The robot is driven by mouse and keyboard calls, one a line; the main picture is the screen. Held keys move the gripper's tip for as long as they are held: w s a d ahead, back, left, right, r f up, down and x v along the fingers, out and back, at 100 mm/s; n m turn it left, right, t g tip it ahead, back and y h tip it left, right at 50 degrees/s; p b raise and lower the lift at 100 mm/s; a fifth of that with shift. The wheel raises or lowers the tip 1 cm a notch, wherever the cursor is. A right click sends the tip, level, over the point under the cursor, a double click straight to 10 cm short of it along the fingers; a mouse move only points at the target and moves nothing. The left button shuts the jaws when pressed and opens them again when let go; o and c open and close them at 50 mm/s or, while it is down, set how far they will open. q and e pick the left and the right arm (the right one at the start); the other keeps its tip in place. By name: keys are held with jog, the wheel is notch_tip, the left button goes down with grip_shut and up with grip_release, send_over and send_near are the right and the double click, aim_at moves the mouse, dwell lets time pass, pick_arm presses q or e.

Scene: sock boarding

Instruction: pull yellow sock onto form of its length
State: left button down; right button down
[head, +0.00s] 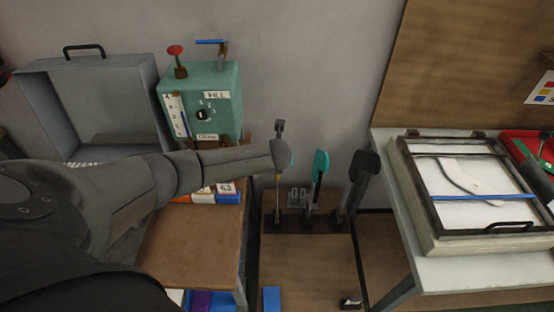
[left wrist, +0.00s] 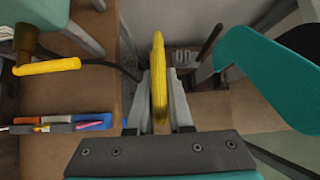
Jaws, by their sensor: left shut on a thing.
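The yellow sock (left wrist: 158,85) is a narrow upright strip between the two fingers of my left gripper (left wrist: 160,100) in the left wrist view. My left gripper is shut on it. In the head view my left arm reaches in from the left, and its wrist hides most of the gripper and sock. The wrist is in front of the thin leftmost form (head: 279,127). A teal form (head: 320,163) and a dark grey form (head: 361,168) stand to its right. The teal form also shows large in the left wrist view (left wrist: 265,75). I cannot tell whether the sock touches a form.
A teal machine (head: 215,95) with labels and a red knob stands at the back left, next to an open grey case (head: 115,95). A framed press (head: 450,225) lies on the right table (head: 465,282). The wooden surface (head: 315,262) before the forms is mostly clear.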

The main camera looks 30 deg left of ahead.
pick_arm(q)
jog(key=shift+f, duration=0.15)
jog(key=c, duration=0.7)
grip_release()
jog(key=shift+c, duration=0.2)
jog(key=p+v, duration=0.4)
jog(key=v, duration=1.1)
jog(key=shift+s+d, duration=0.1)
jog(key=shift+d, duration=0.05)
